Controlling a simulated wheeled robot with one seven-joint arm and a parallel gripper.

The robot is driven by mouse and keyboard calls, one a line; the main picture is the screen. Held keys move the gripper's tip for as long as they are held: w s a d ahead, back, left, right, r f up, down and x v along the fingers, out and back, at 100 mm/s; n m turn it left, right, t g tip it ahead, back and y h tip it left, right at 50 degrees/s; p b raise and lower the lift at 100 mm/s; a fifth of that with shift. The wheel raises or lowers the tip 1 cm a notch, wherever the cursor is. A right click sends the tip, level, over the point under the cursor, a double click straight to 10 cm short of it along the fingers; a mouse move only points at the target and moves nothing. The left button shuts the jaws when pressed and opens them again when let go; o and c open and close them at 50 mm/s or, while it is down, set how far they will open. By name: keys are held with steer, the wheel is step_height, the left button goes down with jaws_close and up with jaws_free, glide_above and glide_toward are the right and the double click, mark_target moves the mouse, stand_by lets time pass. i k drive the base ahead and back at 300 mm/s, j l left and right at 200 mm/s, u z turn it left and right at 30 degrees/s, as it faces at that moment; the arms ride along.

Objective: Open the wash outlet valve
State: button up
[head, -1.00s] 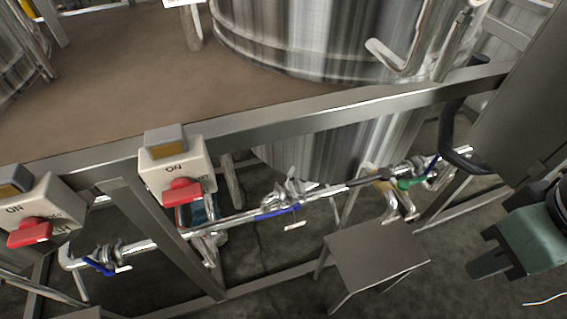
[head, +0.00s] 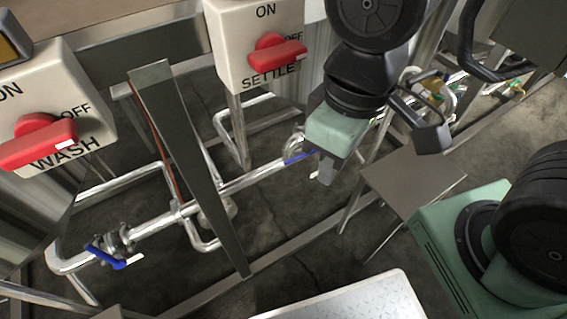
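A blue-handled valve (head: 110,255) sits on the steel pipe at lower left, below the switch box marked WASH (head: 55,115). Its blue lever lies across the pipe, with a small pale tag at its end. A second blue-handled valve (head: 298,157) is farther along the pipe at the middle, its lever roughly in line with the pipe. My gripper (head: 324,176) hangs in front of and just right of that second valve, partly hiding it. Its grey fingers point down; their gap cannot be made out. It is well away from the left valve.
A switch box marked SETTLE (head: 262,75) is above the pipe. A slanting steel post (head: 185,150) stands between the left valve and my gripper. A grey stool (head: 415,180) is at right. A pale textured plate (head: 350,300) lies at the bottom edge. Green-handled fittings show at far right.

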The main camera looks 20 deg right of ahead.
mark_target(119, 263)
steer(key=u, duration=1.6)
